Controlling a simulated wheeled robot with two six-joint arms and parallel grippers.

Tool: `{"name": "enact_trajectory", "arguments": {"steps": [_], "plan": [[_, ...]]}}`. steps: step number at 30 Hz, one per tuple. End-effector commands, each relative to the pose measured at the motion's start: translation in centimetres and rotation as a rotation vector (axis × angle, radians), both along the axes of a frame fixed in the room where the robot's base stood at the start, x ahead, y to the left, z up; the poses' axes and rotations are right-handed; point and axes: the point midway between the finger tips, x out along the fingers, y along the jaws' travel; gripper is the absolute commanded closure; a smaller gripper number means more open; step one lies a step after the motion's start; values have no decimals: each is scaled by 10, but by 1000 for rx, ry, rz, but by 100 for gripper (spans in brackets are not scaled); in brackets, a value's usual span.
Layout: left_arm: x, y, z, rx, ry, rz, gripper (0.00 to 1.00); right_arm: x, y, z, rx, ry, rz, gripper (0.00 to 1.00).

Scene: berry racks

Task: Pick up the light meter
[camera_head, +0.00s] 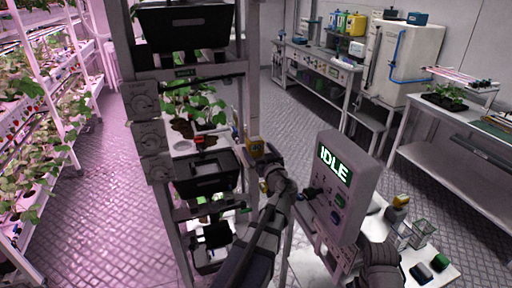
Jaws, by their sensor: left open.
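My left arm reaches up through the lower middle. Its gripper (262,168) is at the right post of the near rack, open, with its fingers small and partly hidden.
The near rack (134,115) holds black bins (187,27) and a strawberry plant (195,103). A grey box reading IDLE (347,187) stands right of my left arm. Plant shelves line the left; the floor between is clear.

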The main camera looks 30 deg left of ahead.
Motion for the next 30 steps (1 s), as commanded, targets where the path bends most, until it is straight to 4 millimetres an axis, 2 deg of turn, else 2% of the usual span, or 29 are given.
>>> {"name": "enact_trajectory", "arguments": {"steps": [6, 14, 22, 30], "plan": [[15, 17, 1, 0, 1, 2, 0, 0, 0, 1, 0, 0, 0, 33], [22, 24, 3, 0, 1, 3, 0, 0, 0, 4, 0, 0, 0, 33], [47, 52, 7, 0, 1, 4, 0, 0, 0, 7, 0, 0, 0, 33], [49, 55, 7, -1, 2, 1, 0, 0, 0, 7, 0, 0, 0, 33]]}}
